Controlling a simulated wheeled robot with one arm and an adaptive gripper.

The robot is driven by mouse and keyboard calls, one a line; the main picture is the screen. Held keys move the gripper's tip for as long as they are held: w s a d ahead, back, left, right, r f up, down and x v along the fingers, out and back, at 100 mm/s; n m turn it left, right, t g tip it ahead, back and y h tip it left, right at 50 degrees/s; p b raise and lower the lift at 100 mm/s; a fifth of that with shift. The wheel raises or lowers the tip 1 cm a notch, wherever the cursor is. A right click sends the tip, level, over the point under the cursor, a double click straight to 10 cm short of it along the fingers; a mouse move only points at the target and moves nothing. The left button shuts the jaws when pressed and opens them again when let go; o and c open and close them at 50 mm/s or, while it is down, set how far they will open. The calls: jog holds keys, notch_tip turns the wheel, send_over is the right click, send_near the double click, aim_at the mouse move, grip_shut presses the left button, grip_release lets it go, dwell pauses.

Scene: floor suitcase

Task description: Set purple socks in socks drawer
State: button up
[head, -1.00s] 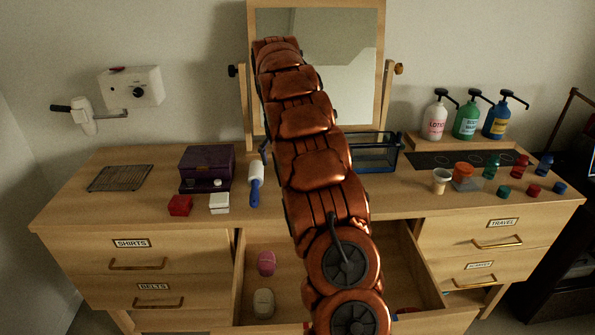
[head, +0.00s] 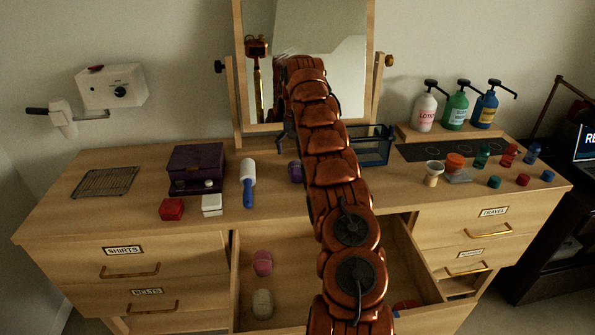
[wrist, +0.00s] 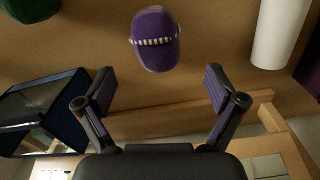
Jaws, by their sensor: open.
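The purple socks (head: 296,171) are a rounded bundle on the dresser top, just left of my arm in the head view. In the wrist view the purple socks (wrist: 155,40) show a pale beaded-looking band and lie ahead of my fingers, centred between them and not touched. My gripper (wrist: 158,82) is open and empty. In the head view it is mostly hidden behind my arm. The middle drawer (head: 236,275) is pulled open; its label is not visible. It holds a pink bundle (head: 262,263) and a beige bundle (head: 262,303) at its left side.
A lint roller (head: 248,184) and a purple box (head: 196,168) stand left of the socks. A blue-black basket (head: 372,148) is right of my arm. The mirror (head: 305,60) rises behind. Pump bottles (head: 455,105) and small coloured items fill the right side.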

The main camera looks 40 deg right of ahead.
aim_at(297, 164)
jog(key=shift+a+f, duration=0.1)
jog(key=shift+f, duration=0.8)
jog(key=shift+s+f+p, duration=0.2)
jog(key=shift+f+p, duration=0.15)
jog(key=shift+f, duration=0.2)
jog(key=shift+s+f+p, duration=0.15)
jog(key=shift+f+p, duration=0.2)
jog(key=shift+f, duration=0.15)
jog(key=shift+f+p, duration=0.35)
jog(key=shift+f, duration=1.2)
jog(key=shift+c, duration=0.2)
jog(key=c, duration=1.3)
jog(key=shift+r, duration=0.1)
